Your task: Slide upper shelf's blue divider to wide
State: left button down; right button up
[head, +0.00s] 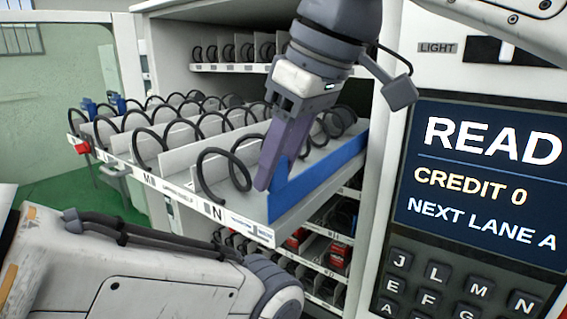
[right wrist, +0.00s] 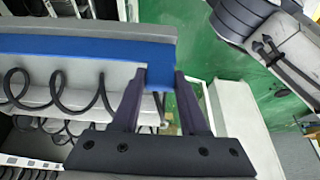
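The upper shelf (head: 262,235) is a pulled-out tray with black spiral coils and pale lane walls. Its blue divider (head: 320,175) stands along the right side, by lane N. In the right wrist view the blue divider (right wrist: 80,47) runs across the top, its end reaching the fingers. My right gripper (head: 262,184) is at the divider's front end, pointing down. In the right wrist view the fingers of my right gripper (right wrist: 160,78) are apart with a blue part of the divider between their tips; firm contact cannot be told. My left gripper is out of view.
A panel with screen (head: 480,180) and keypad (head: 440,285) stands close on the right. Lower shelves (head: 325,255) lie under the tray. A greenish door (head: 60,100) is open at left. My left arm covers the lower left.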

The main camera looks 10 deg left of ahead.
jog(key=o, duration=0.4)
jog(key=shift+s+d, duration=0.15)
jog(key=shift+d, duration=0.1)
jog(key=shift+c, duration=0.2)
jog(key=shift+a, duration=0.15)
jog(key=shift+r, duration=0.1)
jog(key=p+v, duration=0.2)
jog(key=v, duration=0.8)
jog(key=shift+r, duration=0.15)
